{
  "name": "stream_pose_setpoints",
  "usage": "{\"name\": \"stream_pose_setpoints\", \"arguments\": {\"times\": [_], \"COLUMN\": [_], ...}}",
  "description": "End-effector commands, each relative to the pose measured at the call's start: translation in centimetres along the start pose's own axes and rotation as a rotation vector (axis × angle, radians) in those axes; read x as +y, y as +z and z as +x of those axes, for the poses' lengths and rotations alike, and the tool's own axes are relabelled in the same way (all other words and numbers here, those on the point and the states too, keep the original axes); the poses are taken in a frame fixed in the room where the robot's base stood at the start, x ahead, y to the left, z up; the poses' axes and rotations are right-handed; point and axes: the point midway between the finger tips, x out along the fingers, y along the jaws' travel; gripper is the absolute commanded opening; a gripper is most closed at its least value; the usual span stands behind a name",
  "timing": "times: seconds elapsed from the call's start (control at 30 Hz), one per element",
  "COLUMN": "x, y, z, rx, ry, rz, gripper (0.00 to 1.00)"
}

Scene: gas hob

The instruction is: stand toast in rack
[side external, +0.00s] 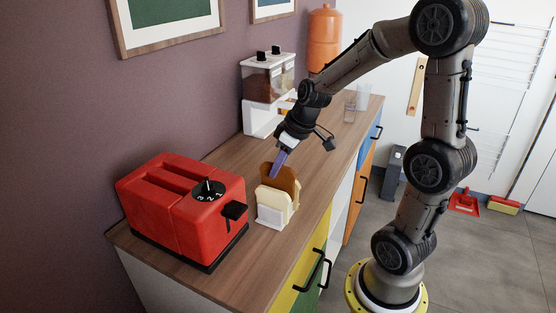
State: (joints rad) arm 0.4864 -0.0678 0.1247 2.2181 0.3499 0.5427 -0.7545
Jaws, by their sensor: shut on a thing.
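My gripper (279,166) points down over the wooden counter. Its bluish-purple fingers are shut on a brown slice of toast (292,184), which is upright. The slice is at the back of a small pale rack (269,217), just behind a cream-coloured upright piece. I cannot tell whether that piece is another slice or part of the rack. The slice's lower edge is hidden, so I cannot tell whether it rests in a slot. A red toaster (174,216) with a black dial and lever stands left of the rack.
The wooden counter (225,263) is bare in front of the toaster, and its front edge runs close to the rack. A clear-topped dispenser (268,80) stands behind, near the wall. Glasses (350,108) and an orange container (324,38) are farther back.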

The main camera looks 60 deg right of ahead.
Motion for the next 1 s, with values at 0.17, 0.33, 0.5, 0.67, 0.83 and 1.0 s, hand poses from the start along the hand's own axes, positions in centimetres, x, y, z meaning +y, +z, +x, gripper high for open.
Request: {"name": "stream_pose_setpoints", "arguments": {"times": [0.17,0.33,0.5,0.67,0.83,1.0], "x": [0.0,0.0,0.0,0.0,0.0,0.0], "y": [0.5,0.9,1.2,1.5,1.6,1.6], "z": [1.1,2.0,3.0,3.6,3.9,4.0], "rx": [-0.001,0.000,0.001,0.001,0.000,0.000], "ry": [-0.001,0.000,0.000,0.000,0.001,0.001], "rz": [0.001,0.001,0.000,0.001,-0.001,0.000], "gripper": [0.00,0.00,0.00,0.00,0.00,0.00]}}
